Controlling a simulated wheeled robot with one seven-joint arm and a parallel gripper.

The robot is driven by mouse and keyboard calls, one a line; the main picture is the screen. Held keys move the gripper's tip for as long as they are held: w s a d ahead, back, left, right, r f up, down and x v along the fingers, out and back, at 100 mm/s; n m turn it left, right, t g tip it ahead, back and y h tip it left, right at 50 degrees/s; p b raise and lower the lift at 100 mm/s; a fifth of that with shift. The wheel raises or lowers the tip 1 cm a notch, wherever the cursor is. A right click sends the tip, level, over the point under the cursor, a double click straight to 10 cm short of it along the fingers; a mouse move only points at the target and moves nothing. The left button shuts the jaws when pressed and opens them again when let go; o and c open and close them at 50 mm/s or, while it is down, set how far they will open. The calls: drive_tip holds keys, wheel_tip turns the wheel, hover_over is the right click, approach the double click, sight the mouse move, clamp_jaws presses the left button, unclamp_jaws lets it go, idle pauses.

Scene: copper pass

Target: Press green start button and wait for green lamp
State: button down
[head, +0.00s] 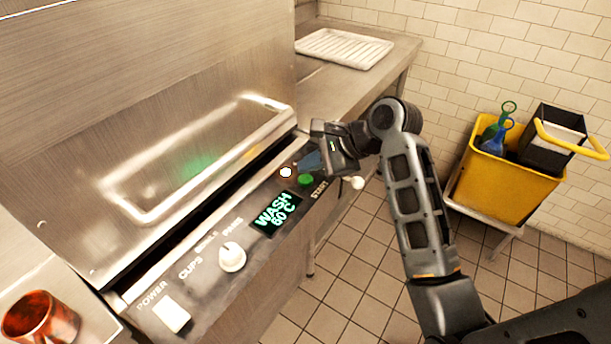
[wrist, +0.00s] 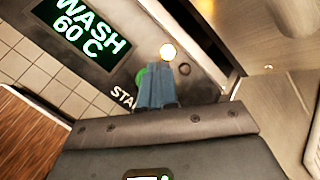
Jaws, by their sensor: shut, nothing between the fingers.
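The green START button (head: 306,180) is on the sloping front panel of the steel machine, right of the display (head: 275,213), which reads WASH 60 C. A small lamp (head: 286,172) beside the button glows white with a warm rim. In the wrist view the lit lamp (wrist: 168,51) is beyond the fingertips, with a dark round fitting (wrist: 185,69) beside it. My gripper (head: 306,162) is shut and empty, its blue-grey fingers over the panel close to the button. In the wrist view the fingers (wrist: 155,70) partly cover the green button (wrist: 141,76); I cannot tell whether they touch it.
The machine's steel hood (head: 200,150) rises just behind the panel. A knob (head: 232,257) and a white power switch (head: 171,313) are further left. A copper mug (head: 40,318) stands at the lower left. A white rack (head: 343,48) lies on the far counter; a yellow cart (head: 510,190) stands right.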

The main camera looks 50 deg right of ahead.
sight(310, 180)
drive_tip(key=shift+r+p, duration=1.4)
drive_tip(key=shift+p, duration=0.05)
drive_tip(key=shift+r+p, duration=0.45)
drive_tip(key=shift+r, duration=0.5)
